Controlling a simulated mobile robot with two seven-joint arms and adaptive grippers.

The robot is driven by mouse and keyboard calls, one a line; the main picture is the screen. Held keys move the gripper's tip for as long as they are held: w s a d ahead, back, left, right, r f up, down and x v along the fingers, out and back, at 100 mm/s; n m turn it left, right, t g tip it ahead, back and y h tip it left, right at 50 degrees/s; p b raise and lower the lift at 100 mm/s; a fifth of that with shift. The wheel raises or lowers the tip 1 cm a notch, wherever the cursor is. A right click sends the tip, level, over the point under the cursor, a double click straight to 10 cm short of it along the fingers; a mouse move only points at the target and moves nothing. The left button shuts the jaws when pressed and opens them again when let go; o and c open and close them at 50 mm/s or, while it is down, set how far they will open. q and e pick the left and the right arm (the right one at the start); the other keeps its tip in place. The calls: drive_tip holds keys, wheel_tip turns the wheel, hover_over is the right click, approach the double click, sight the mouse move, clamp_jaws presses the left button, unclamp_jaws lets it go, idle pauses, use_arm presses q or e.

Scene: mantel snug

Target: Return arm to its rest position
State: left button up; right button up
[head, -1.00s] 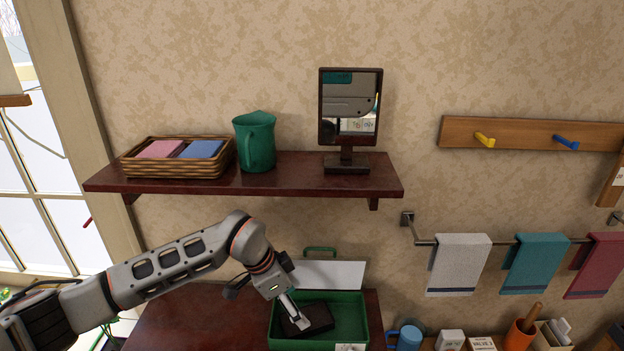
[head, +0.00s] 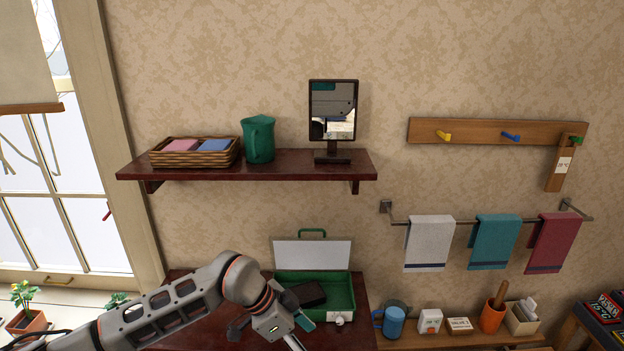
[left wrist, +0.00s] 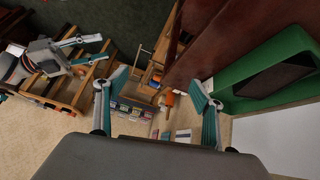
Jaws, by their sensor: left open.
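My left arm comes in from the lower left in the head view. Its gripper (head: 298,332) is in front of a green open case, near its lower edge. In the left wrist view the gripper (left wrist: 158,95) has its two fingers wide apart with nothing between them. The green case (head: 342,302) has its white-lined lid raised and a dark flat block (head: 309,293) inside. The case and the block (left wrist: 275,68) also show at the right of the left wrist view, beside the fingers and apart from them. My right gripper is not in the head view.
The case stands on a dark red surface (head: 190,335). Above is a wall shelf (head: 290,166) with a basket (head: 194,160), a green pitcher (head: 259,139) and a framed mirror (head: 333,110). To the right are a towel rail (head: 460,221), a blue mug (head: 394,321) and an orange pot (head: 492,316).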

use_arm(q)
drive_tip(key=s+d+r+m+t+h, duration=0.2)
drive_tip(key=s+d+r+t+h, duration=0.1)
drive_tip(key=s+d+r+h, duration=0.65)
drive_tip(key=w+a+f+n+t+y, duration=0.35)
drive_tip(key=a+n+t, duration=0.25)
drive_tip(key=a, duration=0.2)
drive_tip(key=w+a+f+n+t+y, duration=0.2)
drive_tip(key=a+f+n+t+y, duration=0.1)
drive_tip(key=a+f+n+t, duration=0.25)
drive_tip(key=s+a+f+n+g+y, duration=0.1)
drive_tip(key=s+a+f+g+y, duration=0.3)
drive_tip(key=s+a+f, duration=1)
wheel_tip(320, 180, down, 3)
drive_tip(key=a+y, duration=0.2)
drive_tip(key=y, duration=0.1)
drive_tip(key=shift+f+n, duration=0.2)
drive_tip(key=shift+n, duration=0.15)
